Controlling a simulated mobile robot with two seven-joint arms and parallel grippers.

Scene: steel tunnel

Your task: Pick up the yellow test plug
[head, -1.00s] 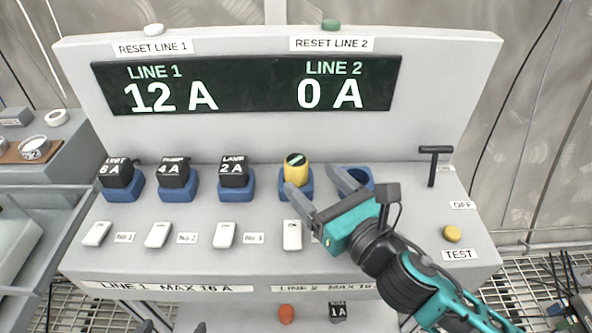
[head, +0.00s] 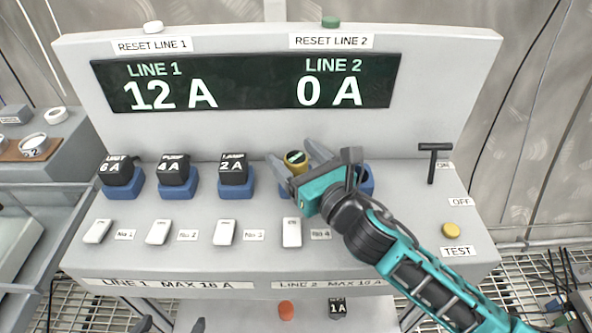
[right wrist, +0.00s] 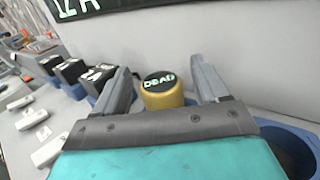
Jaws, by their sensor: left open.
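The yellow test plug (head: 296,160), with a dark top, stands upright in a blue socket (head: 285,190), fourth from the left on the panel. In the right wrist view the plug (right wrist: 163,92) shows "DEAD" on its top. My right gripper (head: 290,152) is open, with one finger on each side of the plug. In the right wrist view gaps show between the plug and both fingers. The gripper body hides the plug's lower part. The dark fingertips of my left gripper (head: 172,325) show apart at the bottom edge, far from the plug.
Black plugs marked 6 A (head: 118,172), 4 A (head: 174,170) and 2 A (head: 234,169) stand to the left. A blue socket (head: 367,181) is beside my right gripper. White switches line the front. A black T-handle (head: 433,160) stands at right. The display wall rises behind.

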